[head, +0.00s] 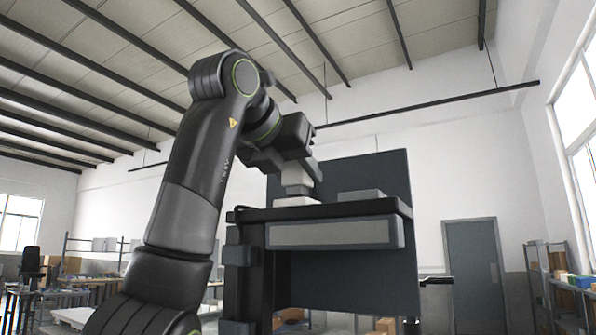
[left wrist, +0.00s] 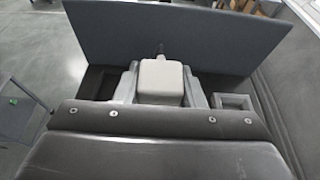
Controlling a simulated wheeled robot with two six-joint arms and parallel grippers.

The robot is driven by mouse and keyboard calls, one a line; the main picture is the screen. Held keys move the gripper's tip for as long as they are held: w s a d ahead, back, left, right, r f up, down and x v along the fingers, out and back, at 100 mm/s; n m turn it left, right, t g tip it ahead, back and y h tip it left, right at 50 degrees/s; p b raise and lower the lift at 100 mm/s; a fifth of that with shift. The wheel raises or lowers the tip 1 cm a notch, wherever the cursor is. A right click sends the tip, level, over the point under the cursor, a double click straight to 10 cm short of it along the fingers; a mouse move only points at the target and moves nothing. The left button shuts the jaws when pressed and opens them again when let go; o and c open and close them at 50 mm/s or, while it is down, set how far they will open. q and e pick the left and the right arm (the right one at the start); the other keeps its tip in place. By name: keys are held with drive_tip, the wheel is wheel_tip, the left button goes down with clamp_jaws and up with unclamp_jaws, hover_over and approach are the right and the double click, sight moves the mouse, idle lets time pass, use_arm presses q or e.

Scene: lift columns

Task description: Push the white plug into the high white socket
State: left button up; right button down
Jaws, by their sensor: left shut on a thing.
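My left gripper (head: 300,178) is at the top of the high shelf, pointing down. In the left wrist view its two grey fingers are shut on the white plug (left wrist: 162,80), one finger on each side. A low white socket (head: 296,201) shows on the shelf top directly under the gripper. Fingers and plug hide most of it, and I cannot tell how deep the plug sits in it. My right gripper is not in view.
The shelf (head: 402,207) has a dark upright panel (head: 372,170) behind it. A grey socket (head: 362,195) stands to the right on the shelf; it also shows in the left wrist view (left wrist: 233,102). A dark socket (left wrist: 98,84) is at the left.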

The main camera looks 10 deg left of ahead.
use_arm(q)
drive_tip(key=shift+f+b, duration=0.7)
drive_tip(key=shift+f, duration=0.2)
drive_tip(key=o, duration=1.1)
drive_tip(key=shift+c, duration=0.2)
drive_tip(key=shift+o, duration=0.5)
drive_tip(key=o, duration=0.5)
drive_tip(key=shift+r, duration=0.1)
drive_tip(key=shift+r+p, duration=3.5)
drive_tip(key=shift+p, duration=0.15)
